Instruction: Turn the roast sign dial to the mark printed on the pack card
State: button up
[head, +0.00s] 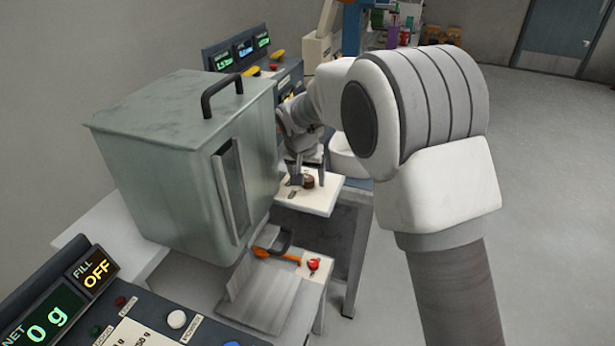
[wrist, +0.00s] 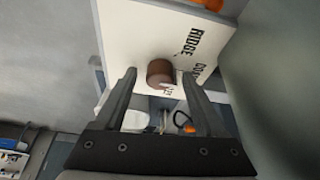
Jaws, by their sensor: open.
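A brown round dial (head: 308,181) stands on a white board (head: 322,200) beyond the metal bin in the head view. In the wrist view the dial (wrist: 160,73) sits on the white board (wrist: 132,45), with black lettering around it, one word reading "RIDGE" and others partly cut off or hidden. My gripper (wrist: 158,74) is open, with one finger on each side of the dial. I cannot tell whether the fingers touch it. In the head view my gripper (head: 308,178) is small and partly hidden. I cannot make out the pack card or which mark the dial points to.
A large grey-green metal bin (head: 165,160) with a black handle stands just left of my arm. A console (head: 60,300) reading "0 g" and "FILL OFF" is at front left. A lower shelf (head: 312,285) holds a red knob. Open floor (head: 550,200) lies right.

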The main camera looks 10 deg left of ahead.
jog(key=shift+r, duration=0.1)
jog(key=p+v, duration=0.1)
jog(key=v, duration=1.6)
jog(key=shift+s, duration=0.15)
jog(key=s+d+r+p, duration=0.1)
jog(key=s+d+r, duration=0.3)
jog(key=d, duration=0.5)
jog(key=s+d+r, duration=0.2)
jog(key=s+d, duration=0.4)
jog(key=d, duration=0.4)
jog(key=s+d+f, duration=0.1)
jog(key=s+d, duration=0.3)
jog(key=s, duration=0.3)
jog(key=s+d+f+t+p, duration=0.1)
jog(key=s+d+f, duration=0.1)
jog(key=s+d, duration=0.3)
jog(key=shift+s+f, duration=0.25)
jog(key=shift+s, duration=1.45)
